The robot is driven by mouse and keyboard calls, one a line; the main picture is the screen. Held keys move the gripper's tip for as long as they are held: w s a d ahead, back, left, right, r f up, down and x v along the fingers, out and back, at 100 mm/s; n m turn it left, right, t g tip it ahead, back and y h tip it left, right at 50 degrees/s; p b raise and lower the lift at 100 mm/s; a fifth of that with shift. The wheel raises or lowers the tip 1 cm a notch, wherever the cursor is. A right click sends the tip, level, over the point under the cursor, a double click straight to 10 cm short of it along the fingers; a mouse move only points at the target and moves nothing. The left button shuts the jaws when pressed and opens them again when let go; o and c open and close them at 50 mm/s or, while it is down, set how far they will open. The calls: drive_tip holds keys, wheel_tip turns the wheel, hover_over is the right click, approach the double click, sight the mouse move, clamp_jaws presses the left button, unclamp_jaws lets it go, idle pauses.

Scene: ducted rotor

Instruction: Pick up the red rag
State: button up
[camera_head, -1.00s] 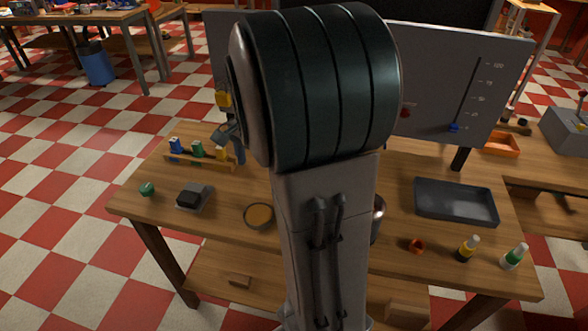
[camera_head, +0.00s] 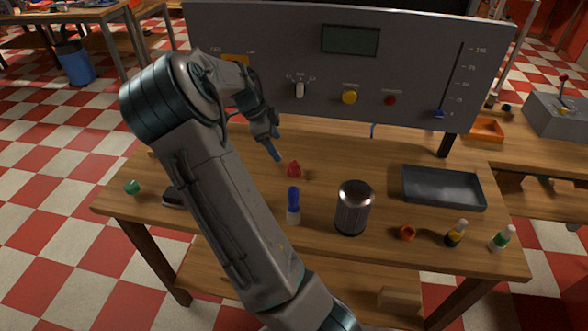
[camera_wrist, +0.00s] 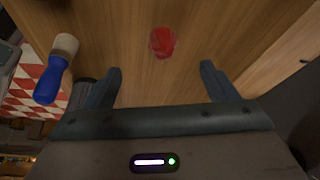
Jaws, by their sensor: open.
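The red rag (camera_head: 293,169) is a small crumpled piece on the wooden table, near its middle. It also shows in the wrist view (camera_wrist: 162,42), ahead of the fingertips and roughly between them. My gripper (camera_head: 275,150) is above the table, a little up and left of the rag in the head view. In the wrist view my gripper (camera_wrist: 161,72) has its two fingers wide apart with nothing between them. The rag is apart from both fingers.
A blue-handled brush (camera_head: 293,206) and a metal canister (camera_head: 353,208) stand in front of the rag. The control panel (camera_head: 330,70) rises behind.

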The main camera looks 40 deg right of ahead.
sight(290, 162)
drive_tip(key=x, duration=0.6)
drive_tip(key=shift+p+x, duration=0.85)
drive_tip(key=shift+x, duration=1.75)
drive_tip(key=shift+w+d, duration=0.15)
drive_tip(key=shift+d, duration=0.05)
drive_tip(key=c, duration=1.1)
drive_tip(key=shift+r, duration=0.1)
drive_tip(key=shift+c, duration=0.2)
drive_tip(key=shift+r, duration=0.45)
drive_tip(key=r, duration=0.1)
drive_tip(key=s+r+b, duration=0.1)
drive_tip(key=r, duration=0.1)
drive_tip(key=shift+d+r, duration=0.2)
drive_tip(key=shift+r, duration=0.1)
drive_tip(key=s+d+r+b, duration=0.2)
drive_tip(key=s+d+r, duration=0.2)
drive_tip(key=s, duration=0.6)
wheel_tip(290, 162, up, 2)
drive_tip(key=shift+r, duration=0.2)
drive_tip(key=shift+w, duration=0.1)
